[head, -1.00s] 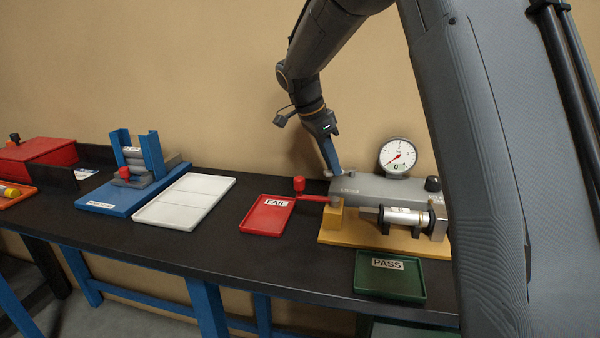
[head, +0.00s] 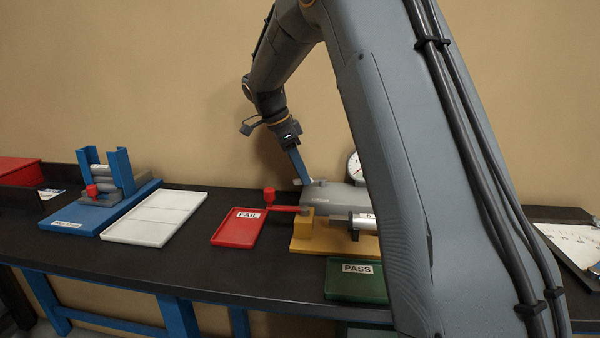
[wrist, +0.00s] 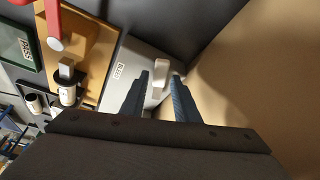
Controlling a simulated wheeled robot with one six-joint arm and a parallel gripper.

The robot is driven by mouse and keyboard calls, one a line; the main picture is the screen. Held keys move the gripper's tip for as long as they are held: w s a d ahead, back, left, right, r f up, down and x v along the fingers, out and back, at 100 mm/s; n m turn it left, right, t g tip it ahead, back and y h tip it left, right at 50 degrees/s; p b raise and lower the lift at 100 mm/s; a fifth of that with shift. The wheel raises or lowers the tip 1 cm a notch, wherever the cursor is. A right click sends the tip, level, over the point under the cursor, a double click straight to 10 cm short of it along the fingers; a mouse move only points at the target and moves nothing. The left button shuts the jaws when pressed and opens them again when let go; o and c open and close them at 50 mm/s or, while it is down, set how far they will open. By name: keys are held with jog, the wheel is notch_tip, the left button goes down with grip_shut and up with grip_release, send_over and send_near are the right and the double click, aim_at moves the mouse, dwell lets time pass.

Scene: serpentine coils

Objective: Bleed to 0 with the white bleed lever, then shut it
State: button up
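The white bleed lever (wrist: 161,72) stands on the grey test block (head: 343,196), beside its bleed label in the wrist view. My gripper (wrist: 160,80) has its blue fingers apart, one on each side of the lever, with gaps visible; it is open. In the head view my gripper (head: 303,181) points down at the block's left end, and the lever (head: 297,182) barely shows beside the fingertips. The pressure gauge (head: 353,166) is mostly hidden behind my arm, so its reading cannot be told now.
A red lever (head: 269,195) sticks out left of the yellow base (head: 305,245). A silver cylinder (head: 362,224) sits in the fixture. The red FAIL tray (head: 232,231), green PASS tray (head: 345,290), white tray (head: 140,232) and blue stand (head: 85,215) share the black bench. The wall is close behind.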

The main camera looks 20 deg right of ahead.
jog(key=shift+o, duration=0.5)
jog(key=shift+a+r, duration=0.15)
jog(key=shift+r, duration=0.1)
jog(key=b+v, duration=0.1)
jog(key=v, duration=0.6)
jog(key=shift+r, duration=0.15)
jog(key=shift+c, duration=0.2)
